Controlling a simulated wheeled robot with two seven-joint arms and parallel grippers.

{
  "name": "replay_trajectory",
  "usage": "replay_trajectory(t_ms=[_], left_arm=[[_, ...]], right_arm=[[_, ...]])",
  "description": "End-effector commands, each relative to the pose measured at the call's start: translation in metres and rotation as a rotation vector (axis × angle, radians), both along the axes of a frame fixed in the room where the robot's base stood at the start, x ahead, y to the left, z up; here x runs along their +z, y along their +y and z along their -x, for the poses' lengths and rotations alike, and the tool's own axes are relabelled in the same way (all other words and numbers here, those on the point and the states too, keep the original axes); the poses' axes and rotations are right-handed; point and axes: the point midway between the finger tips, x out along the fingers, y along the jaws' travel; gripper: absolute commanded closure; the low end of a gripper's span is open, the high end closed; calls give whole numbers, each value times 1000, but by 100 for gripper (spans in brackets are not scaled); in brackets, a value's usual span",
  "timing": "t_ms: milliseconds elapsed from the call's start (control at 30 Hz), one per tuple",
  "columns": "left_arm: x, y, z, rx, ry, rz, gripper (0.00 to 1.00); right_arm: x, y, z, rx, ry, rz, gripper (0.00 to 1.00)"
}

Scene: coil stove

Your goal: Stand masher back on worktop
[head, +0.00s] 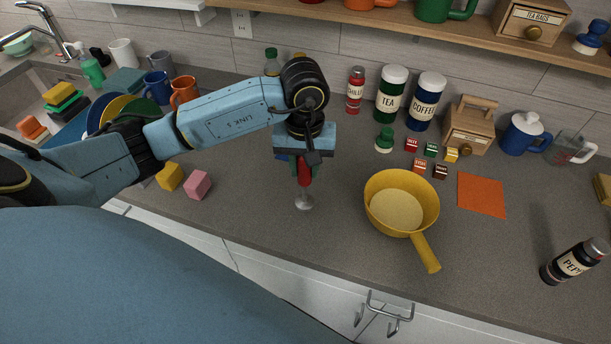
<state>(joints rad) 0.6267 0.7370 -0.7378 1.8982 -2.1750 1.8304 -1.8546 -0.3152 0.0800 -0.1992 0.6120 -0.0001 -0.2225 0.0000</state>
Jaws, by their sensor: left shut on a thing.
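The masher (304,200) has a red handle and a pale metal foot. It is upright below my left gripper (304,160), which points down and is shut on the handle's upper part. The fingers and wrist hide the handle's top. The metal foot is at or just above the grey worktop (330,235); I cannot tell whether it touches. My right gripper is not in view.
A yellow pan (402,202) stands just right of the masher, its handle toward the front edge. Yellow and pink blocks (197,184) lie to the left. An orange mat (481,195), small boxes and canisters (392,95) are to the right and behind.

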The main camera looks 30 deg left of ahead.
Motion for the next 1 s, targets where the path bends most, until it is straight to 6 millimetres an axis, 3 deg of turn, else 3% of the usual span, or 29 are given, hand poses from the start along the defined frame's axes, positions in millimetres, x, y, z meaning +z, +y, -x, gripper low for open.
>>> replay_trajectory(t_ms=[300,700,733,867,1000], left_arm=[[-36,0,0,2,0,1,100],[-43,0,-1,0,-2,0,100],[-42,0,0,0,-1,0,69],[-41,0,0,0,-1,0,52],[-41,0,0,0,-1,0,50]], right_arm=[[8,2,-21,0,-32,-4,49],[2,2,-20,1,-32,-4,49],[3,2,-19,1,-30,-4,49],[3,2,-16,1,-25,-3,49],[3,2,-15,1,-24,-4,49]])
